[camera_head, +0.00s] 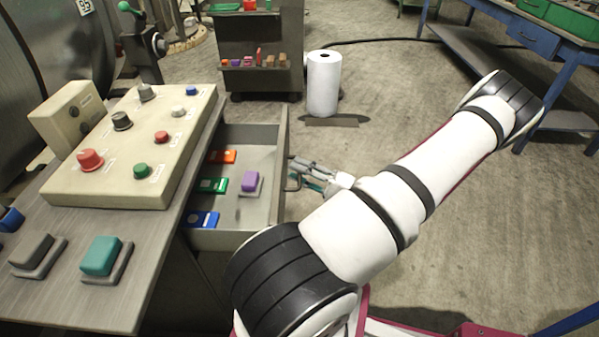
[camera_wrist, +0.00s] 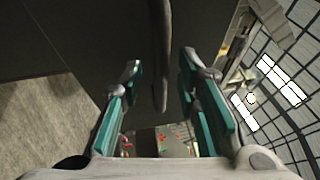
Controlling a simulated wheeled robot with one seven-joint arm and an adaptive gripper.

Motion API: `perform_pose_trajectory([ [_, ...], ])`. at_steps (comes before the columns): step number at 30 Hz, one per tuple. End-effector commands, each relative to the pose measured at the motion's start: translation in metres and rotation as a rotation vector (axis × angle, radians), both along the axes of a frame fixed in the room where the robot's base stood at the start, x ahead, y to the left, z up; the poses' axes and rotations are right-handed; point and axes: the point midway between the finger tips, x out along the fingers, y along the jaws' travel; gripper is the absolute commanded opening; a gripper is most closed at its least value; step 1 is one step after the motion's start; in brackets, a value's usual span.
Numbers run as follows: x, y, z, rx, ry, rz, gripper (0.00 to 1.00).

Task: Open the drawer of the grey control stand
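The grey control stand (camera_head: 62,312) is at the left in the head view. Its drawer (camera_head: 262,132) stands pulled out to the right, showing orange, green and blue pieces and a purple block inside. The drawer handle (camera_head: 292,181) is on the drawer's outer front. My gripper (camera_head: 304,173) is at the handle, partly hidden behind my arm. In the wrist view the handle (camera_wrist: 160,45) lies between the two teal-padded fingers of my gripper (camera_wrist: 160,66). The fingers are open, with a visible gap on each side of the handle.
A sloped button panel (camera_head: 120,185) and a teal block (camera_head: 101,256) are on the stand top. A white roll (camera_head: 323,84) stands on the floor beyond the drawer. A blue-framed bench (camera_head: 530,35) is at the far right.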

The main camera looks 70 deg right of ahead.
Motion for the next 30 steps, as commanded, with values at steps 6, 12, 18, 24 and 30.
perform_pose_trajectory([
  [6, 0.003, 0.0, 0.001, 0.0, 0.0, 0.0, 0.3],
  [12, 0.002, 0.0, 0.001, 0.0, 0.0, 0.0, 0.07],
  [18, 0.002, 0.0, 0.0, 0.0, 0.0, 0.0, 0.0],
  [24, -0.007, -0.004, 0.0, -0.001, 0.001, -0.002, 0.0],
  [30, -0.04, -0.013, 0.0, -0.001, 0.003, -0.003, 0.0],
])
